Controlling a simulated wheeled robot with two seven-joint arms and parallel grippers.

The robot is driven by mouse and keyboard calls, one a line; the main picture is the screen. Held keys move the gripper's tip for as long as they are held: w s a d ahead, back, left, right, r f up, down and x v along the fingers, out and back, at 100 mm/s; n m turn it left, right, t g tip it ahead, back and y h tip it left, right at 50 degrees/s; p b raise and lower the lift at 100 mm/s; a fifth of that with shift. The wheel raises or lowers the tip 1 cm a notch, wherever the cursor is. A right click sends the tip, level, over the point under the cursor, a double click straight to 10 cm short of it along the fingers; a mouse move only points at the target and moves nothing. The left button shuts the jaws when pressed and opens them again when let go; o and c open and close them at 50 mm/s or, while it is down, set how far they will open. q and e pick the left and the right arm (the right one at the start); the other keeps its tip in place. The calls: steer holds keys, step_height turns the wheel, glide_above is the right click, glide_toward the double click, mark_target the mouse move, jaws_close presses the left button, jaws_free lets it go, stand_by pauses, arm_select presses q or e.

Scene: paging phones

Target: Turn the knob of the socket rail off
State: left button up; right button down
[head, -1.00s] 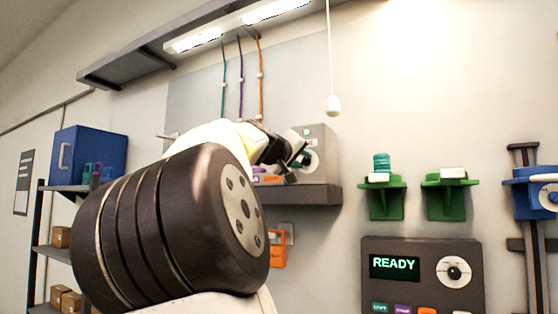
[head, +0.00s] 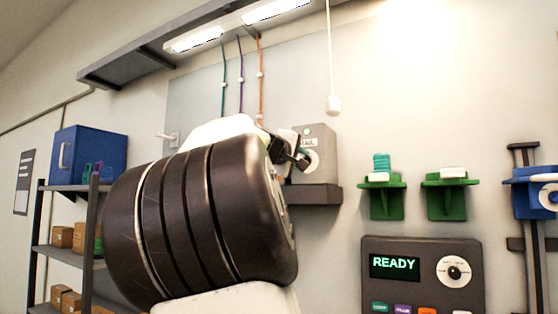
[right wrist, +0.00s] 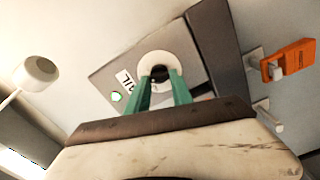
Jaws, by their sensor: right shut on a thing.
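The socket rail's grey box (head: 324,150) stands on a dark wall shelf in the head view, its label partly hidden by my right gripper (head: 300,160). In the right wrist view the box (right wrist: 110,76) has a lit green lamp (right wrist: 116,96) and a round white dial (right wrist: 168,56) with a dark knob (right wrist: 159,73) in its middle. My right gripper's green fingers (right wrist: 161,84) sit on either side of the knob and are shut on it. The knob's exact pointing direction is hard to read. My left gripper is out of view.
The dark shelf (head: 316,195) lies below the box. A white pull cord's end (head: 333,105) hangs nearby. A READY panel (head: 423,270) and green brackets (head: 382,195) are at the right. An orange padlock-like tag (right wrist: 288,60) hangs beside the shelf in the wrist view.

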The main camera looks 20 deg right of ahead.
steer(key=n, duration=1.2)
steer(key=shift+f, duration=0.25)
stand_by(0.5)
steer(key=c, duration=1.1)
jaws_free()
